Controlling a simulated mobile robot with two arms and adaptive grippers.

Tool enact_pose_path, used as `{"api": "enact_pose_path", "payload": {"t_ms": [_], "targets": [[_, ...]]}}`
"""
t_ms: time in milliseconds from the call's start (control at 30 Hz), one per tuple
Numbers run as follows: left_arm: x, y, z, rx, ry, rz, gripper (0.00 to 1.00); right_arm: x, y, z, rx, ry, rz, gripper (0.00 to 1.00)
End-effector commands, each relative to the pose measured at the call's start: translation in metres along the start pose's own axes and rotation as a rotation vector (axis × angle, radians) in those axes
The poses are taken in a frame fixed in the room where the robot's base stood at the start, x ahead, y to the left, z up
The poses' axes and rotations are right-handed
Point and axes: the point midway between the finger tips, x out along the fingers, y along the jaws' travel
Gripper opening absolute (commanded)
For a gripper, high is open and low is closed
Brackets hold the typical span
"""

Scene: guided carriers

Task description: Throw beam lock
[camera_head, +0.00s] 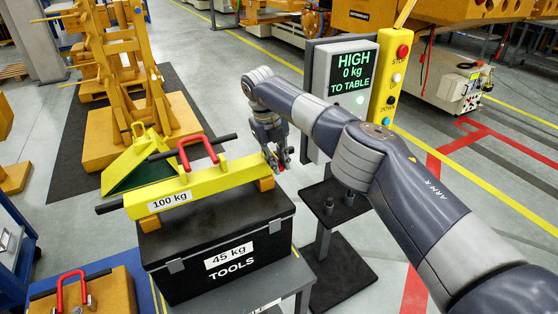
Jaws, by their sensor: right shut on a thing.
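A yellow beam (225,175) labelled 100 kg rests on wooden blocks on top of a black tool case (180,282) labelled 45 kg TOOLS. A red handle (183,146) stands up from the beam, and black bars stick out at its left end and behind the handle. My right gripper (276,160) is at the right end of the beam, shut on a small part with red on it there. The fingers mostly hide this part, so I cannot tell its shape or whether it is the beam lock. My left gripper is out of view.
A grey display (342,73) reading HIGH, 0 kg, TO TABLE stands behind my right arm, beside a yellow button post (395,75). Another red handle (72,290) shows at lower left.

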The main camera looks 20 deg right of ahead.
Motion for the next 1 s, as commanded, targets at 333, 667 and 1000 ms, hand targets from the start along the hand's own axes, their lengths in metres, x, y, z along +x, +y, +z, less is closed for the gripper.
{"api": "enact_pose_path", "payload": {"t_ms": [333,667,1000], "targets": [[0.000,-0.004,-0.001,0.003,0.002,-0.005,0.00,-0.003,0.000,0.002,0.009,-0.007,0.002,0.18],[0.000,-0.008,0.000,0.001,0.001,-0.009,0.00,-0.001,0.000,0.001,0.005,-0.002,0.001,0.36],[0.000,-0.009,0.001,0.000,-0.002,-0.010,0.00,-0.035,0.000,0.001,0.005,-0.006,-0.001,0.36]]}}
